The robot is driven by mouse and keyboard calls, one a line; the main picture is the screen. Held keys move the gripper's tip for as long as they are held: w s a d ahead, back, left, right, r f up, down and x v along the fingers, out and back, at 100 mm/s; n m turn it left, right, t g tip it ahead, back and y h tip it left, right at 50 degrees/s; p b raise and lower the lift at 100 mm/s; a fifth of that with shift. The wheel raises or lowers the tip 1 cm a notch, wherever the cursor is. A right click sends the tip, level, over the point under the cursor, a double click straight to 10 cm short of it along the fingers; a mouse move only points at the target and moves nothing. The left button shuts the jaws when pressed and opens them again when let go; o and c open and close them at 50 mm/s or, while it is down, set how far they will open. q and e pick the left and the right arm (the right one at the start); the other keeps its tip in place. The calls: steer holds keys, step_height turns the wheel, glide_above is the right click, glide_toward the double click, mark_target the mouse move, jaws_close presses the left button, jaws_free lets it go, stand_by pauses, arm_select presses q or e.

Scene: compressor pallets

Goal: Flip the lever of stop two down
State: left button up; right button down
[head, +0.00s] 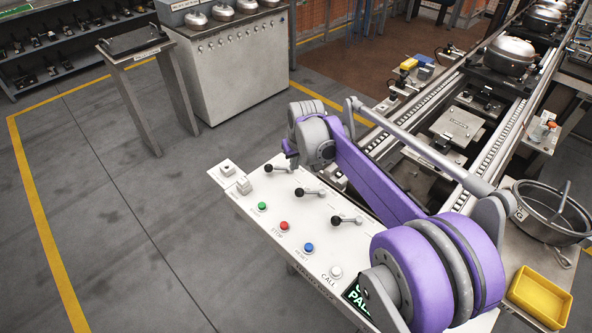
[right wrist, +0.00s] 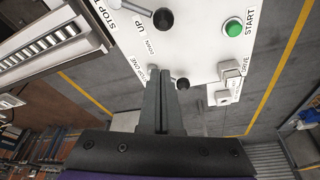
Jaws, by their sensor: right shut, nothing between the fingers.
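A white control panel (head: 250,188) carries a row of black-knobbed levers. The middle lever (head: 310,192) matches the stop two lever (right wrist: 163,18) beside the partly cut-off "STOP T" print. All levers lean toward the button side in the head view. I cannot tell whether that is up or down. My right gripper (right wrist: 166,73) is shut and empty over the panel by the "STOP ONE" print, close to the stop one knob (right wrist: 183,83); contact is unclear. In the head view the right gripper (head: 289,148) is a small dark shape, mostly hidden by the arm. My left gripper is not in view.
Green (head: 262,207), red (head: 284,225), blue (head: 308,247) and white (head: 336,271) buttons line the panel's near side. A conveyor (head: 440,140) runs behind it. A metal pot (head: 548,215) and yellow tray (head: 540,297) stand at right. Open floor lies left.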

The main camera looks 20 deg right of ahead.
mark_target(308, 192)
steer(key=x, duration=0.8)
steer(key=shift+f, duration=0.2)
steer(key=s, duration=0.3)
steer(key=shift+a+r, duration=0.1)
steer(key=shift+r, duration=0.3)
steer(key=shift+s, duration=0.45)
